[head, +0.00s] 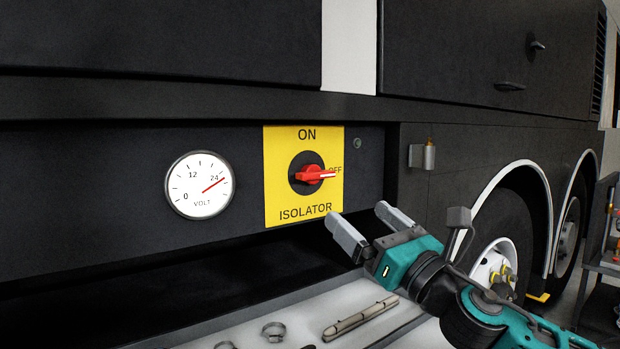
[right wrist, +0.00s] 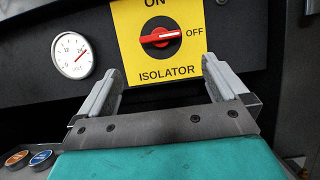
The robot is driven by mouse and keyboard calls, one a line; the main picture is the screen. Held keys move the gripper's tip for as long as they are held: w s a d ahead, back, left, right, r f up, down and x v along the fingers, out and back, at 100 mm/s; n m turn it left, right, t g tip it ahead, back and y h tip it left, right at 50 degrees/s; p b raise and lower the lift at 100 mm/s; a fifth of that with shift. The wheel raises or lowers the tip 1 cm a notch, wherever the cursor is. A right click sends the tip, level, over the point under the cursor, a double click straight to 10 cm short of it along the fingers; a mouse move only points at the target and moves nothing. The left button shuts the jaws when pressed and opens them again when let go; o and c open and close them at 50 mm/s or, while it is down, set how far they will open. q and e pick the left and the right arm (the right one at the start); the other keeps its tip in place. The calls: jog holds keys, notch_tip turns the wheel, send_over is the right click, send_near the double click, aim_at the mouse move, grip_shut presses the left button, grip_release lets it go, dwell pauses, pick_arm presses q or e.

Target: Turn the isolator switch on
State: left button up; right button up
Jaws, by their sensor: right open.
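The isolator switch is a red handle (head: 314,175) on a black round base, mounted on a yellow plate (head: 284,205) marked ON at the top, OFF at the right and ISOLATOR below. The handle lies about level, its white line pointing right at OFF. It also shows in the right wrist view (right wrist: 160,37), beyond the fingers. My right gripper (head: 367,226) is open and empty, below and to the right of the plate, apart from the handle. The right wrist view shows its two fingers (right wrist: 162,80) spread wide below the switch. My left gripper is not in view.
A round volt gauge (head: 200,185) left of the plate has its red needle near 24. A pale tray (head: 255,322) with clamps and a metal tool lies below. A small metal latch (head: 423,155) sticks out at the right. Coach wheels stand farther right.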

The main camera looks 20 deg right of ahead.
aim_at(314, 174)
jog(key=p+x, duration=0.1)
jog(key=x, duration=1.1)
jog(key=shift+w+r, duration=0.15)
jog(key=shift+r, duration=0.1)
jog(key=shift+c, duration=0.7)
jog(key=shift+p, duration=0.3)
jog(key=c, duration=0.8)
